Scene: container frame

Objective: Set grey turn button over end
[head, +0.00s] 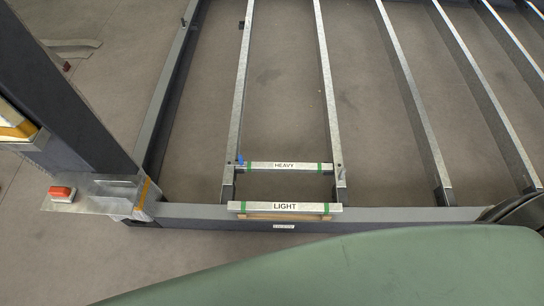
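A small grey piece (341,174), which looks like the grey turn button, sits on the metal rail at the right end of the bar marked HEAVY (262,166). It is too small to tell which way it is turned or whether it lies over the bar's end. A small blue piece (240,159) stands at the left end of the same bar. A second bar marked LIGHT (245,207) lies nearer, along the front beam, with green bands near its ends. Neither of my grippers is in view.
Long metal rails (405,90) run away from the dark front beam (400,215), with open floor between them. A dark post (75,100) rises at left, beside a metal plate with a red-orange block (61,193). A green surface (400,270) fills the lower right.

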